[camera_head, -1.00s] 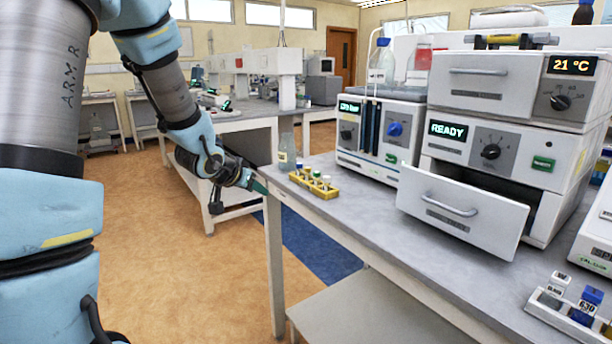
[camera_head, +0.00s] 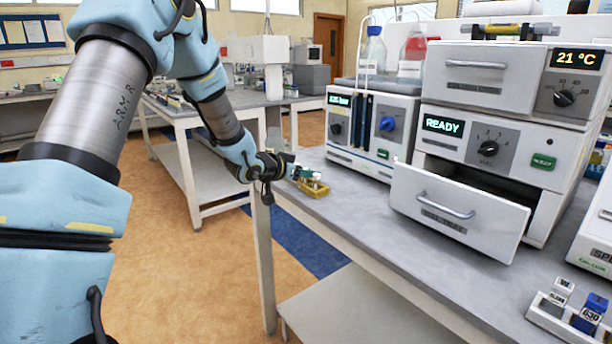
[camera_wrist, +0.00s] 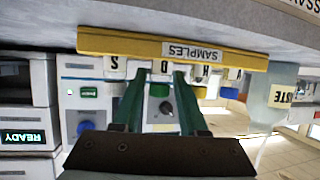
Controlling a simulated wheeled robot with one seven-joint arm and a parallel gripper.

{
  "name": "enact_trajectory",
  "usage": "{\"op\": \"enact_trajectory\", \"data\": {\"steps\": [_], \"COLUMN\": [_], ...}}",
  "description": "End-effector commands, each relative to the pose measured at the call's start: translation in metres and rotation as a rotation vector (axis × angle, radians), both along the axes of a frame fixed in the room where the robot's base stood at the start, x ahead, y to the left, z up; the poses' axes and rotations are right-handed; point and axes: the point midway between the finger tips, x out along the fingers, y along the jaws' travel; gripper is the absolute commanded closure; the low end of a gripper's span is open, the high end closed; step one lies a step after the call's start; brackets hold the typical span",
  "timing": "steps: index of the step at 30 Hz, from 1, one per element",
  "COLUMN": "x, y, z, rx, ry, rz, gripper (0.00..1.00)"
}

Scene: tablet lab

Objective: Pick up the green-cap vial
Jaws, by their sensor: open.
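The yellow sample rack (camera_head: 318,192) stands near the left end of the grey bench. In the wrist view, which looks upside down, the rack (camera_wrist: 120,43) runs across the top with its vials hanging down in the picture. The green-cap vial (camera_wrist: 160,90) carries a label with the letter D. My gripper (camera_wrist: 160,74) is open, with one green finger on each side of this vial; I cannot tell whether either finger touches it. In the head view my gripper (camera_head: 297,172) is at the rack and hides most of the vials.
A blue-capped vial (camera_wrist: 230,92) and other vials stand close beside in the rack. A clear vessel with a waste label (camera_wrist: 282,95) is near the rack's end. On the bench, an instrument with a blue knob (camera_head: 372,133) stands behind, and an open drawer (camera_head: 455,215) juts out right.

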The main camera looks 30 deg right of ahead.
Motion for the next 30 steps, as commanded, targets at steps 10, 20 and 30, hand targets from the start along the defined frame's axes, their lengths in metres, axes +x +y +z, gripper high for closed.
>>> {"op": "enact_trajectory", "data": {"steps": [10,20,30], "x": [0.009,0.009,0.009], "y": [-0.023,-0.022,-0.022], "z": [-0.010,-0.010,-0.009], "rx": [0.000,0.000,0.000], "ry": [0.001,0.001,0.001], "rz": [0.001,0.001,0.001], "gripper": [0.58,0.82,1.00]}}
